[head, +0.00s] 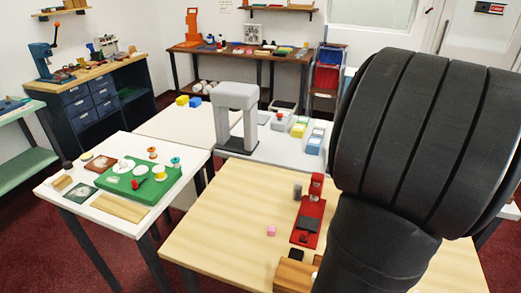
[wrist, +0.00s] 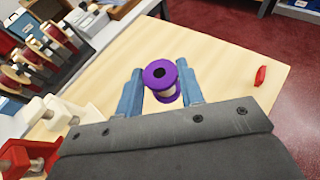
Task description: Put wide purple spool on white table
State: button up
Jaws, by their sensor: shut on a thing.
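The wide purple spool (wrist: 160,80) is between the blue fingers of my gripper (wrist: 161,72) in the wrist view. The gripper is shut on it. The spool's purple flange with a dark centre hole faces the camera, and a pale core shows below it. Pale wood tabletop lies behind the spool; I cannot tell whether it touches the wood. The white table (head: 85,208) stands at the left in the head view. My dark arm covers the right of the head view, and neither gripper nor spool shows there.
A green mat (head: 128,190) with small spools lies on the white table, with cards and wood strips around it. A grey arch (head: 236,100) stands behind. A red piece (wrist: 261,76) lies right.

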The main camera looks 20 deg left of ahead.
notch_tip(320, 180, up, 6)
jog(key=shift+f, duration=0.2)
jog(key=w+a+r+n+t+y, duration=0.3)
jog(key=w+a+n+y, duration=0.3)
jog(key=w+a, duration=2)
jog(key=w+a+n+y, duration=0.2)
jog(key=a+y, duration=0.1)
jog(key=a, duration=1.3)
jog(key=w+a+n+y, duration=0.2)
jog(key=a, duration=1.3)
jog(key=s+a+f+n+y, duration=0.1)
jog(key=s+a+n+y, duration=0.25)
jog(key=a, duration=1.45)
jog(key=s+a+f+n+g+y, duration=0.1)
jog(key=s+a+n+g+y, duration=0.1)
jog(key=s+a, duration=1)
jog(key=s+a+f+n+g+y, duration=0.1)
jog(key=s+a+n+y, duration=0.2)
jog(key=s+a, duration=0.9)
jog(key=shift+m, duration=0.25)
jog(key=a+f, duration=0.4)
jog(key=s+a+f, duration=0.1)
jog(key=a+f, duration=0.3)
jog(key=s+a+f, duration=0.1)
jog(key=a+f, duration=0.3)
jog(key=a, duration=0.1)
jog(key=shift+s, duration=0.25)
jog(key=shift+f, duration=2)
